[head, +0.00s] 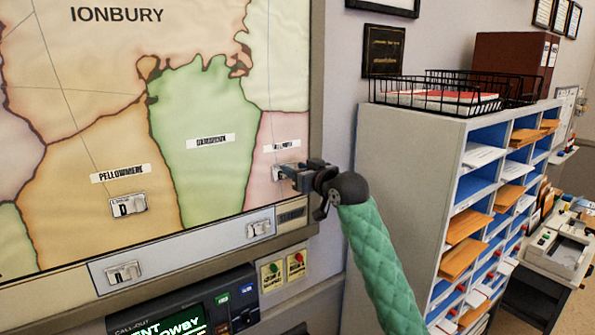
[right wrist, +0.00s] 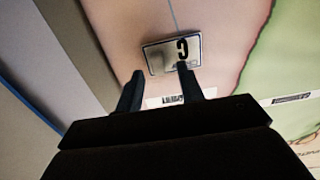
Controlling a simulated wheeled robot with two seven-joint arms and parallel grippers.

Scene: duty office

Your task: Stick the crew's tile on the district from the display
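The wall map (head: 205,110) has a pink district (head: 285,135) at its right edge, with a white tile (head: 287,170) on it. In the right wrist view this tile (right wrist: 189,48) bears a letter that looks like C. My right gripper (head: 290,170) is at this tile; its two fingers (right wrist: 158,72) are apart, on either side of the tile's grip. Contact cannot be told. Tile D (head: 127,206) is on the Pellowmere district. The display (head: 175,322) shows green and white text, partly cut off, ending "LOWBY". My left gripper is not in view.
A rail (head: 190,252) below the map carries a tile marked A (head: 123,272) and another tile (head: 260,228). A pigeonhole cabinet (head: 405,160) with a wire tray (head: 440,100) stands to the right of my right arm.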

